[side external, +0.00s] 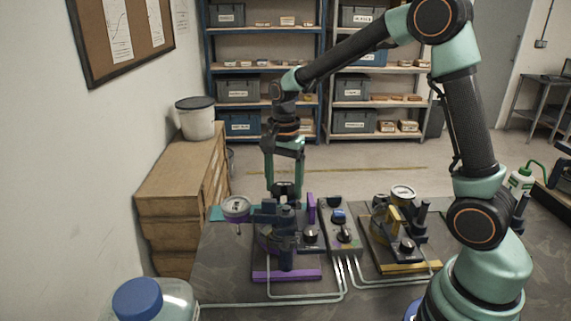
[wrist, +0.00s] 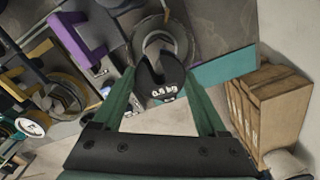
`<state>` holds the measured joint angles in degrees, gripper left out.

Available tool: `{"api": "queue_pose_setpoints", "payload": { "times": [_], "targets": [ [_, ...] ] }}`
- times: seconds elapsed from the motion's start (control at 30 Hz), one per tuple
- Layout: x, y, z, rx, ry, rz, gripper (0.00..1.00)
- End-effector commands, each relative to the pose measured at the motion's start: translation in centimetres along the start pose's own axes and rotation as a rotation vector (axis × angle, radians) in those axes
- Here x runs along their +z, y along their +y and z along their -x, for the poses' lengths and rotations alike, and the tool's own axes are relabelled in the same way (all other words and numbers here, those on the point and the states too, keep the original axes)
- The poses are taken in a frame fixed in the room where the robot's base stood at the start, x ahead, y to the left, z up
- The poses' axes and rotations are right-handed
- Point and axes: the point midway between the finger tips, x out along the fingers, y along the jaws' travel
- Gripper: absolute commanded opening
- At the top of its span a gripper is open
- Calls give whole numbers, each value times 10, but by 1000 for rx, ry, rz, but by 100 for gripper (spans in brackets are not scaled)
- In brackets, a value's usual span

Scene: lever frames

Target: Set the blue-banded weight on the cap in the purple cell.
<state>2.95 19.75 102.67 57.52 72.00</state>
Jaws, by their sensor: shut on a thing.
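My gripper (side external: 285,190) points down over the rear of the purple cell (side external: 287,274) in the side view. In the wrist view my gripper (wrist: 163,78) is shut on a dark slotted weight (wrist: 163,92) marked 0.4 kg. I cannot make out a blue band on it there. The purple cell has a purple front edge, dark posts and a purple upright (side external: 311,208). A grey round part (wrist: 180,32) shows just beyond the weight in the wrist view. I cannot tell whether this is the cap, or whether the weight touches it.
A yellow cell (side external: 407,267) stands to the right, with a grey control box (side external: 340,225) between the cells. Pale tubes run along the table front. A blue-capped bottle (side external: 140,298) is at front left.

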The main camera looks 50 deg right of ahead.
Motion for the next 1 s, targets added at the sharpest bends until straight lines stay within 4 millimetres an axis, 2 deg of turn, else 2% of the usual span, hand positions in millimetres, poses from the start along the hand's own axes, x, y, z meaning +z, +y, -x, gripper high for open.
{"api": "queue_pose_setpoints", "payload": {
  "times": [0.7,1.0],
  "targets": [
    [0,0,-49,0,0,0,0],
    [0,0,-60,-1,0,0,0]
  ]
}}
